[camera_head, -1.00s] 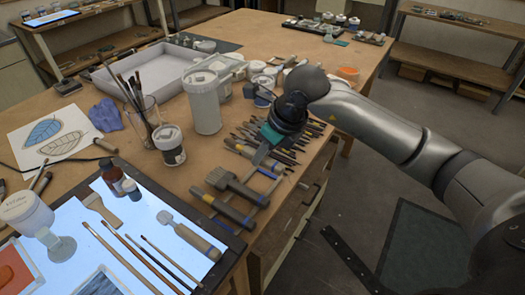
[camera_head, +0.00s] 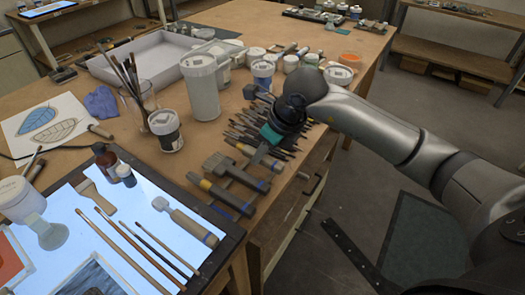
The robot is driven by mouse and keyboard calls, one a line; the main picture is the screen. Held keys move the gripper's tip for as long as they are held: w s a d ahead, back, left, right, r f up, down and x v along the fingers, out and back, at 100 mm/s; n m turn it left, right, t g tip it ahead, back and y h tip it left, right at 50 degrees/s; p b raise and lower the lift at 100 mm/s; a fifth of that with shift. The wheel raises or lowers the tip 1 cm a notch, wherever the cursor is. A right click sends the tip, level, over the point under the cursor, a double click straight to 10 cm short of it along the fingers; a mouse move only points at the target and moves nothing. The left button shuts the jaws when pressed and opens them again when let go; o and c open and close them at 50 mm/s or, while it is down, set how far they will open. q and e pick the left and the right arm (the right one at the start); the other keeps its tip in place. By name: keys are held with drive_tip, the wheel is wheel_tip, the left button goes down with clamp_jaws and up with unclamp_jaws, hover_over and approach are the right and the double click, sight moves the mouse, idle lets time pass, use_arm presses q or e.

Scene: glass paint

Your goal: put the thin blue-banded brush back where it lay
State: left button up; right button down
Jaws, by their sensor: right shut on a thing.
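My right gripper (camera_head: 262,152) reaches in from the right, low over the row of brushes and tools (camera_head: 243,131) near the table's right edge. It is pointed down and shut on a thin tool, which its fingers and dark wrist mostly hide. I take this to be the thin blue-banded brush; its band cannot be made out, nor can I tell whether it touches the table. My left gripper is out of view.
A lit panel (camera_head: 80,236) at front left carries brushes and a handled tool (camera_head: 185,222). A white lidded jar (camera_head: 201,85), a smaller jar (camera_head: 167,130) and a glass of brushes (camera_head: 135,105) stand left of the gripper. Several pots stand behind it.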

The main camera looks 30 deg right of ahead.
drive_tip(key=shift+f+b, duration=0.6)
drive_tip(key=shift+b, duration=0.2)
idle(1.1)
drive_tip(key=c, duration=0.6)
unclamp_jaws()
drive_tip(key=p+v, duration=0.1)
drive_tip(key=v, duration=1.4)
drive_tip(key=shift+s, duration=0.1)
